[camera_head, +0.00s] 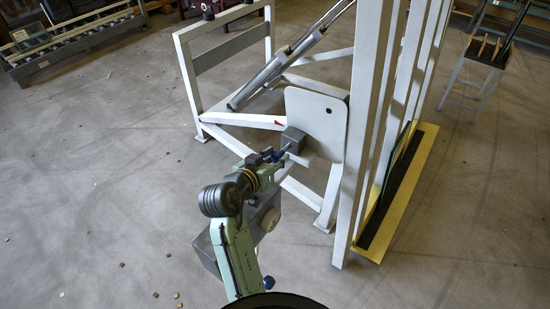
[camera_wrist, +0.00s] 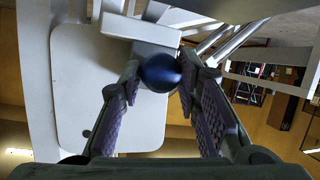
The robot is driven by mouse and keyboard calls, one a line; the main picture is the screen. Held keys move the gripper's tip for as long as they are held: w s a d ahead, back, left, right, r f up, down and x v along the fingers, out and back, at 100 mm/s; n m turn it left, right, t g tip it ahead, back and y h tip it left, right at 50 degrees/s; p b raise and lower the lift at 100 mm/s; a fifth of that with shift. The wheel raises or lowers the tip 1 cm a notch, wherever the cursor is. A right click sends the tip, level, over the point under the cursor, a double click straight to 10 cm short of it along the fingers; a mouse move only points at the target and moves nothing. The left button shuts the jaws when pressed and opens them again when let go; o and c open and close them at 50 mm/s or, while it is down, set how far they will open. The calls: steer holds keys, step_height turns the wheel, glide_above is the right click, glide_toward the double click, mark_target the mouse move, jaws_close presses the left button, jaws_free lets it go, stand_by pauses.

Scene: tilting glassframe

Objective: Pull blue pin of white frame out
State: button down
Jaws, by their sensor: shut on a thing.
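The blue pin (camera_wrist: 159,73) shows as a round dark blue knob in the wrist view, at the upper middle between my fingers. My gripper (camera_wrist: 158,80) is shut on it, with a fingertip at each side of the knob. In the head view the pin (camera_head: 285,147) is a small blue spot at the end of my gripper (camera_head: 277,156), beside a grey block. The block (camera_head: 293,140) sits against the plate of the white frame (camera_head: 319,116). The pin's shaft is mostly hidden, so I cannot tell how deep it sits.
Grey cylinders (camera_head: 270,76) slant up behind the plate. White uprights (camera_head: 372,110) stand to the right, with a yellow-edged base (camera_head: 400,205) beside them. A roller conveyor (camera_head: 75,40) is at the far left. The floor at left is largely open, with small scattered bits.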

steer(key=shift+a, duration=0.1)
steer(key=c, duration=1.2)
jaws_free()
steer(key=shift+s, duration=0.1)
steer(key=v, duration=1.2)
